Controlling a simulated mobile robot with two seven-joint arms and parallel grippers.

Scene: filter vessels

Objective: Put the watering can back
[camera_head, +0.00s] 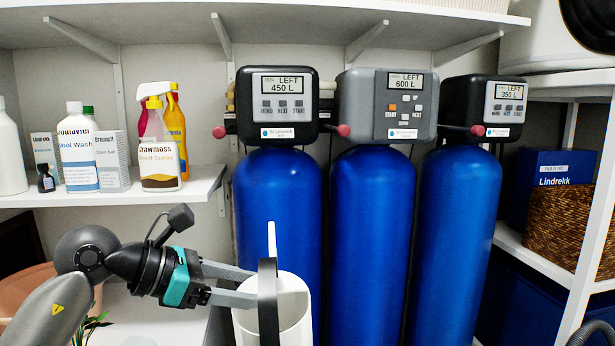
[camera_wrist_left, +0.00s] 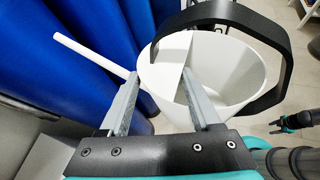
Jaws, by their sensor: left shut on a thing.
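A white watering can (camera_head: 294,300) with a black arched handle (camera_head: 267,308) and a thin white spout is in front of the left blue vessel, low in the head view. My left gripper (camera_head: 250,285) reaches it from the left and is shut on its wall. In the left wrist view the fingers (camera_wrist_left: 160,78) are at the near side of the can (camera_wrist_left: 230,72), under the handle (camera_wrist_left: 262,28), with the spout (camera_wrist_left: 90,52) pointing left. The can's base is cut off in the head view. A teal and dark part, likely my right gripper (camera_wrist_left: 278,127), shows small at the right edge.
Three blue vessels with control heads, the left one (camera_head: 275,200), stand close behind the can. A white shelf (camera_head: 110,198) with bottles is at left, above a lower white surface (camera_head: 150,328) and a plant (camera_head: 92,325). A wicker basket (camera_head: 560,222) sits at right.

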